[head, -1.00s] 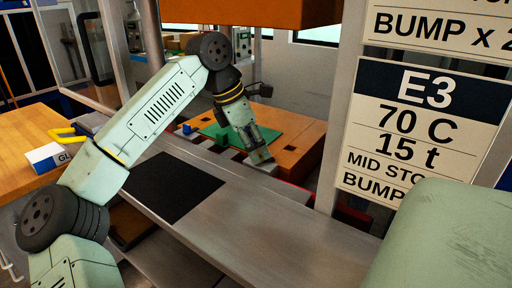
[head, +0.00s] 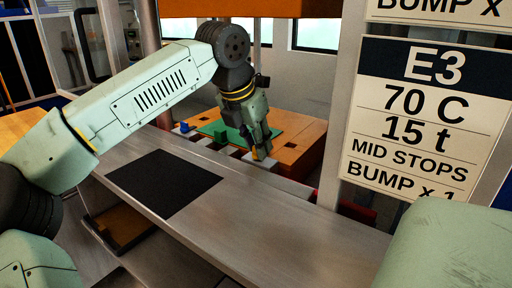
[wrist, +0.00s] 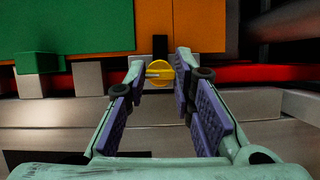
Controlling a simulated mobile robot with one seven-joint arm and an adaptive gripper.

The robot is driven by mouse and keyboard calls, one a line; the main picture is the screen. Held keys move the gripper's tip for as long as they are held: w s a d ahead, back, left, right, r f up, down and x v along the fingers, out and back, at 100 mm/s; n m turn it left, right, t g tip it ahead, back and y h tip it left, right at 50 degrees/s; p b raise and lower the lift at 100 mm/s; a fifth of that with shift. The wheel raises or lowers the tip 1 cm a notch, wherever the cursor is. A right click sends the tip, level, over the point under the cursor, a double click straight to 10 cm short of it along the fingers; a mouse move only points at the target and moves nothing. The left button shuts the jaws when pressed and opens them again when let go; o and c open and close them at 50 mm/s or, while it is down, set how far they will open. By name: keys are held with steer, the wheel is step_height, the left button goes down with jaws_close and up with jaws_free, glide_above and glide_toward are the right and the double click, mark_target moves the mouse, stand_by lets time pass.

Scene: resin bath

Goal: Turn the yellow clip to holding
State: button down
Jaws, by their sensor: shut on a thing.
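The yellow clip (wrist: 164,73) is a small round piece with a pale pin across its left side. It sits in front of a dark block at the near edge of the orange plate (wrist: 203,30). In the wrist view my gripper (wrist: 160,72) has one finger on each side of the clip and is shut on it. In the head view my gripper (head: 261,153) points down at the near edge of the orange plate (head: 296,147), and only a speck of yellow shows by the fingertips.
Grey blocks (wrist: 88,78) line the plate's near edge. A grey metal bench (head: 250,212) with a black mat (head: 163,184) lies in front. An E3 sign (head: 425,110) stands at right.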

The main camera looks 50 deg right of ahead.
steer(key=shift+n, duration=0.4)
steer(key=c, duration=1.4)
jaws_free()
steer(key=shift+o, duration=0.2)
steer(key=v, duration=1.2)
steer(key=shift+s, duration=0.1)
